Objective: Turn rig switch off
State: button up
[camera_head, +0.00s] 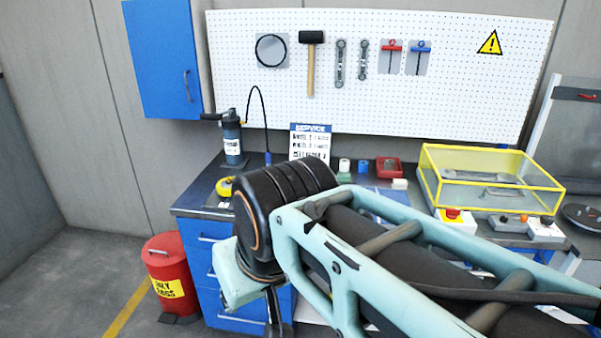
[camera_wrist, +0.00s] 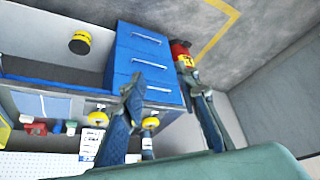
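Blue drawers (camera_head: 222,262) stand under the bench's left end, beside a red bin (camera_head: 170,275). A tool pegboard (camera_head: 460,85) hangs behind. My arm crosses in front of the bench.

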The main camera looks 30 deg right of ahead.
aim_at(451, 213)
jog(key=z, duration=2.15)
jog(key=i+j+z, duration=0.1)
jog(key=i+j, duration=0.15)
jog(key=i, duration=0.25)
jog(key=i+j, duration=0.3)
jog(key=i, duration=0.2)
jog(key=i+j+z, duration=0.3)
